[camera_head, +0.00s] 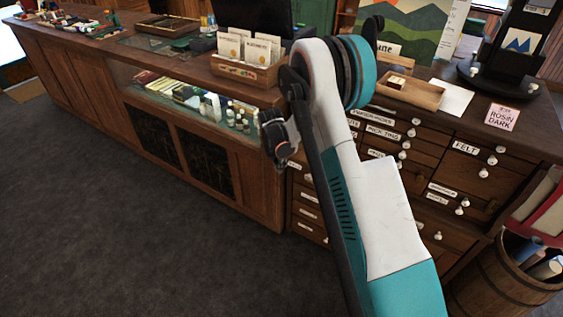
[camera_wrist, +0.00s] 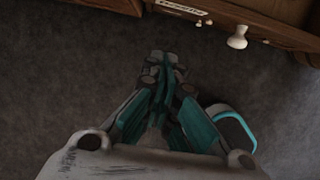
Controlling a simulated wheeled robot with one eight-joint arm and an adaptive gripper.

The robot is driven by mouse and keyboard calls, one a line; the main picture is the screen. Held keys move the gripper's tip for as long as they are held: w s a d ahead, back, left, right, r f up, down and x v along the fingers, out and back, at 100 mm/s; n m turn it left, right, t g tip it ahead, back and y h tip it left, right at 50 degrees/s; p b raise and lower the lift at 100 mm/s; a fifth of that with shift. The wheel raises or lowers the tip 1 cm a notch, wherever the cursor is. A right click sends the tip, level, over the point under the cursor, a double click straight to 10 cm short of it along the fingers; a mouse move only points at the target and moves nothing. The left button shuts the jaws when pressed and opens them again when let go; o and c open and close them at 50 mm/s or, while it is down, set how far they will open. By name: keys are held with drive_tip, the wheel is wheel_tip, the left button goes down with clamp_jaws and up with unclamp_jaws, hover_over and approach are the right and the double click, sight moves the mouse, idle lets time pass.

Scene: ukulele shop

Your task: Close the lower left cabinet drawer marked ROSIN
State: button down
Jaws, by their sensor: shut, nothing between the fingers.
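The wooden drawer cabinet (camera_head: 400,185) stands right of centre in the head view, with labelled drawers and white knobs. Its lower left drawers (camera_head: 308,214) show beside my arm, their labels too small to read; I cannot pick out ROSIN there, and my arm hides part of that column. In the wrist view a wooden drawer front (camera_wrist: 262,22) crosses the top, with a white label (camera_wrist: 183,9) I cannot read and a white knob (camera_wrist: 237,38). My gripper (camera_wrist: 165,62) is shut and empty, over the floor, its tips apart from the drawer front in the picture.
The glass-fronted counter (camera_head: 200,115) runs left from the cabinet. A wooden barrel (camera_head: 505,290) holding rolled items stands at the lower right. A wooden tray (camera_head: 408,92) and a ROSIN DARK card (camera_head: 502,117) are on the cabinet top. Dark carpet (camera_head: 130,220) in front is clear.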

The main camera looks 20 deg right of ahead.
drive_tip(key=w+d+f+b, duration=0.2)
drive_tip(key=w+d+f, duration=0.1)
drive_tip(key=d, duration=0.1)
drive_tip(key=shift+f+b, duration=0.3)
drive_tip(key=shift+f, duration=0.1)
